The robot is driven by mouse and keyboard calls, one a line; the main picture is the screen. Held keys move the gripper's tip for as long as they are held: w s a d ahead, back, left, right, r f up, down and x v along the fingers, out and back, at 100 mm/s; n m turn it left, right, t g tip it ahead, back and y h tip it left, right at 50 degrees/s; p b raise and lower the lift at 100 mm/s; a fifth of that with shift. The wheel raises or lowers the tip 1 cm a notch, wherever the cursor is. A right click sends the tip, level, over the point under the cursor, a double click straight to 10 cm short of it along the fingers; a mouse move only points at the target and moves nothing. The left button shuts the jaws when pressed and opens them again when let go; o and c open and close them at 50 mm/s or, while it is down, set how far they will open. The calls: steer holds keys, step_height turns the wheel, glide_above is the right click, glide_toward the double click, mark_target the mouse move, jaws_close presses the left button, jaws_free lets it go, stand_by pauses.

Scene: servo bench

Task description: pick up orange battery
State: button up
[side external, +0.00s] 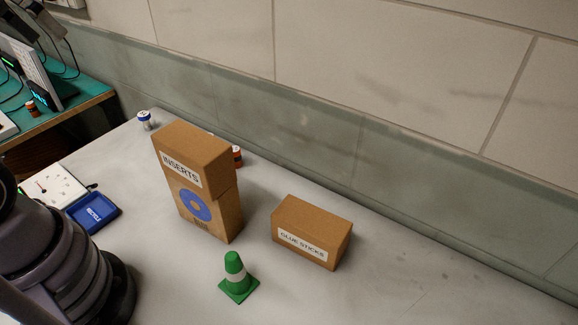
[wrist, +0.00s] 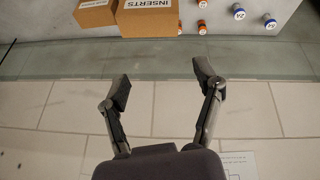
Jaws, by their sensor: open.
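In the side view an orange battery (side external: 237,156) stands on the grey bench just behind the INSERTS box, partly hidden by it. I cannot tell which of these matches the side view. My gripper (wrist: 163,82) is open and empty in the wrist view, its fingers wide apart. The batteries are beyond its fingertips, nearer the picture's top. My gripper is outside the side view.
A green cone (side external: 236,278) is in front. Blue-and-white batteries (wrist: 239,12) (wrist: 270,23) are farther right in the wrist view. A blue tray (side external: 93,212) lies left. A wall backs the bench; its right side is clear.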

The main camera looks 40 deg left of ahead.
steer(key=w+a+f+n+h, duration=0.15)
steer(key=w+n+h, duration=0.5)
steer(key=n, duration=0.85)
steer(key=w+a+r+n+t+y, duration=0.1)
steer(key=w+a+n+t, duration=0.3)
steer(key=a+n, duration=0.3)
steer(key=w+a+n+t+y, duration=0.1)
steer(key=w+a+n+t, duration=0.2)
steer(key=a+n, duration=0.4)
steer(key=shift+m+h, duration=0.3)
steer(key=shift+h, duration=0.05)
steer(key=f, duration=2.7)
steer(key=d+f, duration=0.1)
steer(key=f, duration=1.2)
steer(key=shift+f, duration=0.35)
steer(key=x, duration=0.7)
steer(key=shift+f, duration=0.25)
steer(key=shift+w+f, duration=0.1)
steer(key=shift+w, duration=0.2)
steer(key=shift+c, duration=0.4)
